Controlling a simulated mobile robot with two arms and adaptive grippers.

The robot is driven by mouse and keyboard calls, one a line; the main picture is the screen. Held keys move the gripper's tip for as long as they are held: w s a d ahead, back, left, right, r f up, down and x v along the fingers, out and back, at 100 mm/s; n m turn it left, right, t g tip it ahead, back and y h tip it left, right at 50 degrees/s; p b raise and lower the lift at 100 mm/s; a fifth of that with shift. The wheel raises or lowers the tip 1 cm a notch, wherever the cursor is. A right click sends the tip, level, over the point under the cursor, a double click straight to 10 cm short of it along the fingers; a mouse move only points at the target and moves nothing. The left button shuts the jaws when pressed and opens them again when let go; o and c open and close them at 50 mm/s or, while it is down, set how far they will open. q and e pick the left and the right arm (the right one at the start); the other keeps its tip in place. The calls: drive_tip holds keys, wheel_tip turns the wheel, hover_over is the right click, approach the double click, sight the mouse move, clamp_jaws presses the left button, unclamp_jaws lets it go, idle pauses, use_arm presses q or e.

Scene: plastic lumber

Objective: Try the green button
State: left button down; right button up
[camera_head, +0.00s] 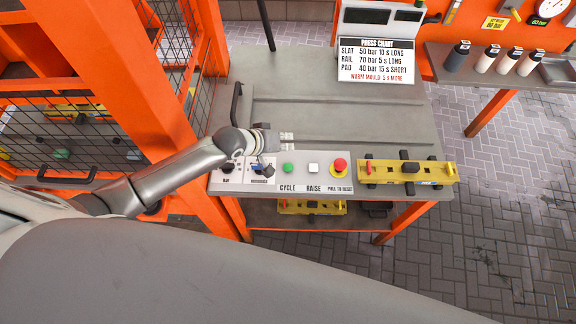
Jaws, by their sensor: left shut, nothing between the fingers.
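The green button (288,168) is on the white control panel (328,184) at the front of the grey bench, above the label CYCLE. My left gripper (287,136) is shut and empty. Its fingertips appear just behind the green button in the picture, apart from it, over the bench top. The gripper comes in from the left above the panel's dial area. My right gripper is not in view.
Right of the green button are a white RAISE button (314,168) and a red mushroom button (339,166). A dark dial (227,169) is at the panel's left. A yellow mould (405,172) lies right of the panel. A press chart (376,61) stands behind.

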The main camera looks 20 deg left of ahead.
use_arm(q)
drive_tip(key=b, duration=0.7)
hover_over(286, 164)
wheel_tip(286, 164, down, 8)
drive_tip(key=shift+r, duration=0.1)
drive_tip(key=shift+f+b, duration=0.35)
drive_tip(key=shift+f, duration=0.15)
idle(0.7)
drive_tip(key=shift+f, duration=0.25)
